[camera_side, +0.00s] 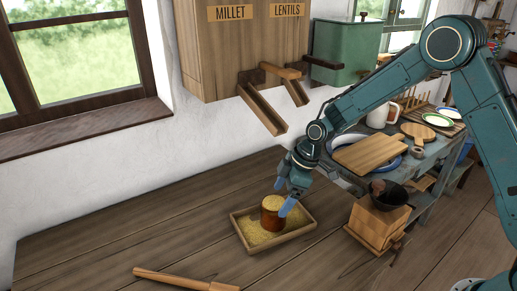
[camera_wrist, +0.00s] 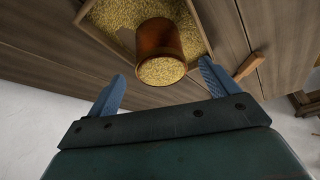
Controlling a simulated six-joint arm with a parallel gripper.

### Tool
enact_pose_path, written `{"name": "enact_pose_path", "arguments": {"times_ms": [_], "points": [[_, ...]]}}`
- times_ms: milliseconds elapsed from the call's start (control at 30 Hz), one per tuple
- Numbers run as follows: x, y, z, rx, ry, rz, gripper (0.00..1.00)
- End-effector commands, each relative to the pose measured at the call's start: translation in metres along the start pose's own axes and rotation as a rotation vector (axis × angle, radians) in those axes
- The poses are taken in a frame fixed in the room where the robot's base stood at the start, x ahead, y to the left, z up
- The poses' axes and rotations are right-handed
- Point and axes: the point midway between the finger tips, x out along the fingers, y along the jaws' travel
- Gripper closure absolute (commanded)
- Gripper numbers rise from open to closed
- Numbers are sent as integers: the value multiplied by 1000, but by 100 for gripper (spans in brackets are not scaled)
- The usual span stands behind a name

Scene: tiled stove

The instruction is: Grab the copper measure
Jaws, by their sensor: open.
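The copper measure (camera_side: 272,216) is a small brown cylinder filled with yellow grain. It stands upright in a shallow wooden tray (camera_side: 309,226) with grain spread over its bottom. My gripper (camera_side: 283,197) is at the tray, with its blue fingers close to the measure in the side view. In the wrist view the copper measure (camera_wrist: 160,40) lies ahead of my gripper (camera_wrist: 163,78), between the lines of the two spread fingers. The gripper is open and nothing is between its fingertips. I cannot tell whether a finger touches the measure.
A wooden-handled tool (camera_side: 175,279) lies on the table in front of the tray. Wooden chutes (camera_side: 262,108) stick out from the millet and lentils box (camera_side: 245,50) above. A wooden grinder with a dark bowl (camera_side: 379,218) stands right of the tray. The table left of the tray is clear.

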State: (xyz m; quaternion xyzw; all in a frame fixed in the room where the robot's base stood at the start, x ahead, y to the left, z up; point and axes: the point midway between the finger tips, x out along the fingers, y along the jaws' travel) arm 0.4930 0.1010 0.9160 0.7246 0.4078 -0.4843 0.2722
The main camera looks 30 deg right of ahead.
Motion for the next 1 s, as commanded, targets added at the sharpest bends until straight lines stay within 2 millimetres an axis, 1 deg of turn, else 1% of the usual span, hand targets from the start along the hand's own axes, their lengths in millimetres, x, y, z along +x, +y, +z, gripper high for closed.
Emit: {"name": "enact_pose_path", "arguments": {"times_ms": [133,400,533,900,1000], "points": [[11,0,0,0,0,-1,14],[15,0,0,0,0,0,14],[22,0,1,0,-1,-1,14],[59,-1,3,1,-2,-1,14],[64,0,2,1,0,1,14]]}}
